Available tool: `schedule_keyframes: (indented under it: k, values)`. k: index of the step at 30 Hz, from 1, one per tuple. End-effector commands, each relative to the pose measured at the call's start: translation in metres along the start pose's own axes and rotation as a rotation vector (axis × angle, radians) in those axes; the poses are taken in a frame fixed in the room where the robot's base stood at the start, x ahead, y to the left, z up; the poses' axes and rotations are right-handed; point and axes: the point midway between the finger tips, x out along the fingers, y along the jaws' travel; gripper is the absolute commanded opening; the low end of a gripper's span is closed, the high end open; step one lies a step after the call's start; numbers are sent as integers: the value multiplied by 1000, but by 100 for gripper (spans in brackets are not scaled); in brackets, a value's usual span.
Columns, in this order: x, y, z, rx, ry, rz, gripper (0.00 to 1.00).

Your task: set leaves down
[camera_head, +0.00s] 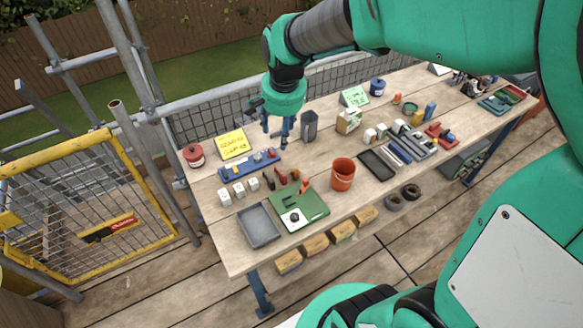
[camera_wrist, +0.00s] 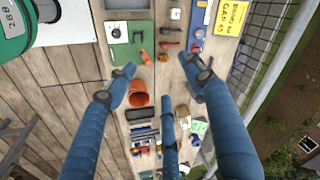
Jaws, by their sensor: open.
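I cannot pick out anything that is clearly leaves in either view. My gripper (camera_head: 278,130) hangs open above the back left part of the workbench (camera_head: 215,222), with nothing seen between its fingers. In the wrist view my open gripper (camera_wrist: 162,82) shows its blue fingers spread over the bench, apart from the objects below. A green board (camera_head: 310,209) with a dark piece and a white-and-black round part lies at the front left. Small red and orange parts (camera_head: 305,184) stand behind it. An orange bucket (camera_head: 343,175) stands to its right.
A grey tray (camera_head: 258,226), white blocks (camera_head: 238,190), a blue tray (camera_head: 232,172), a yellow sign (camera_head: 233,144) and a red pot (camera_head: 194,155) crowd the left end. A grey cup (camera_head: 310,125) stands near my gripper. Tool trays (camera_head: 377,164) fill the right. Mesh fencing borders the back.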

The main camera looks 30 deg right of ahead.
Motion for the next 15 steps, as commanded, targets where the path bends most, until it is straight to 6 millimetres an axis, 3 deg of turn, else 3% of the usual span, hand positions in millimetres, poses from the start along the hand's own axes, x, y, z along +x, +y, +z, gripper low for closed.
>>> schedule_keyframes:
  k: [1, 6, 15]
  values:
    - [-16, 1, 11, -44, 14, -14, 52]
    - [-56, 10, 45, -200, 52, -47, 52]
    - [-110, 35, 108, -473, 126, -97, 52]
